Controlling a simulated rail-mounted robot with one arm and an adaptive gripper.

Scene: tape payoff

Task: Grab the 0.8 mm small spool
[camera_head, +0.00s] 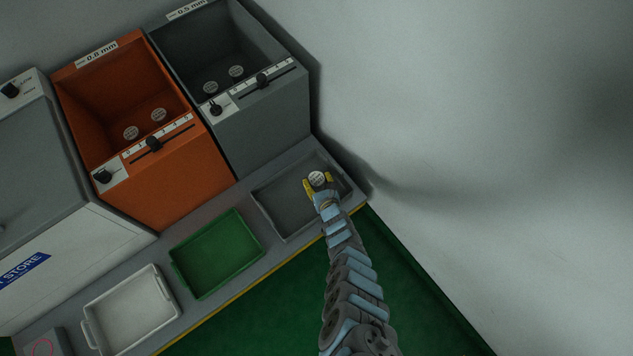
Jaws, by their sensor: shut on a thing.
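My gripper (318,187), with yellow fingers, is over the right part of the grey tray (270,195). It is shut on a small spool (317,178) with a pale round labelled top; the label is too small to read. I cannot tell if the spool touches the tray floor. Two similar small spools stand in the orange bin marked 0.8 mm (90,82), one at the left (131,133) and one at the right (158,115). Two more stand in the dark grey bin marked 0.5 mm (262,125), one nearer (210,88) and one farther (236,71).
An empty green tray (217,254) and an empty white tray (131,307) lie left of the grey tray along the bench edge. The bins' front walls carry knobs and sliders. A white cabinet (65,250) stands at the left. A bare wall rises at the right.

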